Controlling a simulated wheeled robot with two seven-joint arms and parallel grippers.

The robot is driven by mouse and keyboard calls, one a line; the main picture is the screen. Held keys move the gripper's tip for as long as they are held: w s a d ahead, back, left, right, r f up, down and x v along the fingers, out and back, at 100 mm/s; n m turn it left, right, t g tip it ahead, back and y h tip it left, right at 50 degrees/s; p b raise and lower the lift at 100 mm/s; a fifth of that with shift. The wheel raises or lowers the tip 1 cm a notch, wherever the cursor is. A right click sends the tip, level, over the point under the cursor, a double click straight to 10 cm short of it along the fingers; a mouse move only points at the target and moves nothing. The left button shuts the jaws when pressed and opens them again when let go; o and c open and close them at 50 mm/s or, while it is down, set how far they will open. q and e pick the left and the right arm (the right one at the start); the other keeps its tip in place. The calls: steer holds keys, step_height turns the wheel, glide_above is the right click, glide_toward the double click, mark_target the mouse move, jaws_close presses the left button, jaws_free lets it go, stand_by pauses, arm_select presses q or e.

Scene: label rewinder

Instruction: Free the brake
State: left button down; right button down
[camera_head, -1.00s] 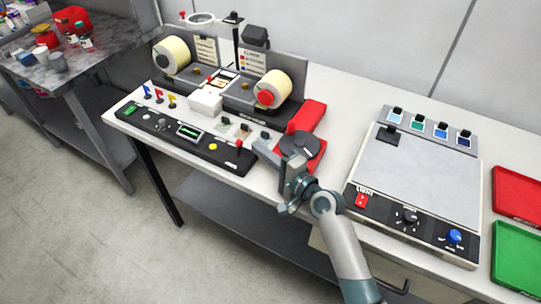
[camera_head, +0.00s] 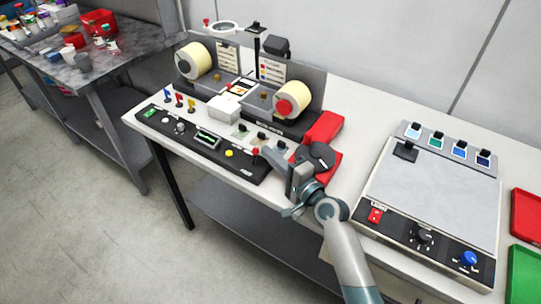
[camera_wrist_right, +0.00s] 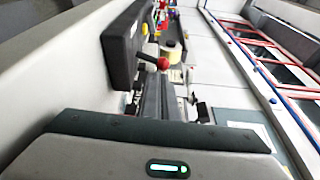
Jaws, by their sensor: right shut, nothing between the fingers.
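A small lever with a red ball knob (camera_head: 255,152) stands at the right end of the black control panel (camera_head: 205,140). The red ball (camera_wrist_right: 162,63) also shows in the right wrist view, just beyond my fingers and beside the dark panel (camera_wrist_right: 122,45). My right gripper (camera_head: 267,151) is shut and empty, its tips close to the right of the lever. I cannot tell whether they touch it. No label clearly marks the brake. My left gripper is not in view.
The rewinder with two cream rolls (camera_head: 197,61) stands behind the panel. A dark disc (camera_head: 319,156) on a red base lies right of my gripper. A flat-topped unit (camera_head: 430,185) fills the right side, with red and green trays (camera_head: 525,213) beyond it.

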steer(key=shift+s+a+r+n, duration=0.1)
steer(key=shift+s+n, duration=0.05)
steer(key=shift+n, duration=0.25)
steer(key=shift+s+a+r, duration=0.1)
steer(key=shift+s+a, duration=0.05)
steer(key=shift+s+a+r, duration=0.1)
steer(key=shift+s+a, duration=0.1)
steer(key=shift+s, duration=0.05)
steer(key=shift+s+a+n+b, duration=0.15)
steer(key=shift+s+n+b, duration=0.1)
steer(key=shift+n+b, duration=0.2)
steer(key=b+v, duration=0.1)
steer(key=v, duration=0.4)
steer(key=b+v, duration=0.1)
steer(key=v, duration=0.4)
steer(key=f+b+v, duration=0.1)
steer(key=v, duration=0.5)
steer(key=shift+b, duration=0.4)
steer(key=shift+s+d+r, duration=0.1)
steer(key=shift+s+d, duration=0.3)
steer(key=shift+s, duration=0.05)
